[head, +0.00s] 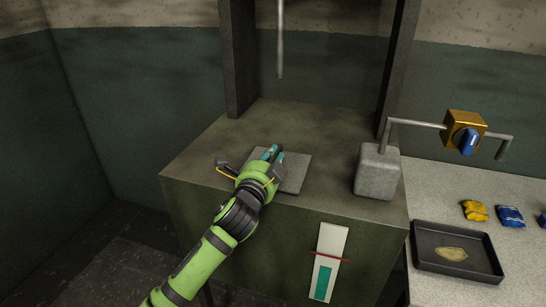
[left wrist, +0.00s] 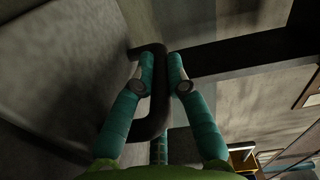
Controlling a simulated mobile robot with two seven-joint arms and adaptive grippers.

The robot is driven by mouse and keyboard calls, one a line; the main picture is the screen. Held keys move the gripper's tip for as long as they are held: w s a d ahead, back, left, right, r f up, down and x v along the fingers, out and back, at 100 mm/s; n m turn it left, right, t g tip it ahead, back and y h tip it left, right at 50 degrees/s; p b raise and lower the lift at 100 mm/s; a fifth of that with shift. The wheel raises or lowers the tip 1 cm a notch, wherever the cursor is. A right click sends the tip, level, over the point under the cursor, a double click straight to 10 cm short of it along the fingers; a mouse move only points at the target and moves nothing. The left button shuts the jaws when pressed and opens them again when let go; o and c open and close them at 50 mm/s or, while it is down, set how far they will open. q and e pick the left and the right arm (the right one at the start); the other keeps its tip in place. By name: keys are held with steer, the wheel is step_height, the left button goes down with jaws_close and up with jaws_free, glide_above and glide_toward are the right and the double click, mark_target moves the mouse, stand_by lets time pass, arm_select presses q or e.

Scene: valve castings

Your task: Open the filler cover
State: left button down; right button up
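The filler cover (head: 296,176) is a flat grey square plate. It lies flat on top of the green-grey tank (head: 205,170) in the head view and looks closed. My left gripper (head: 274,153) is over its left part and hides some of it. In the left wrist view a dark bent bar handle (left wrist: 160,112) runs between the teal fingers of my left gripper (left wrist: 162,62). The fingers are drawn in close on both sides of the bar and appear to grip it. My right gripper is in neither view.
A thin rod (head: 280,45) hangs above. Dark posts rise behind. A white gauge (head: 330,240) is on the tank front. A black tray (head: 425,268) lies right.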

arm_select(q)
steer(key=w+a+p, duration=0.1)
steer(key=a, duration=0.3)
steer(key=w+a+p, duration=0.1)
steer(key=a, duration=0.3)
steer(key=w+a+p, duration=0.1)
steer(key=w+a, duration=0.1)
steer(key=a, duration=0.2)
steer(key=shift+a, duration=0.3)
steer(key=c, duration=1.2)
jaws_free()
steer(key=shift+c, duration=0.2)
steer(key=v, duration=1.2)
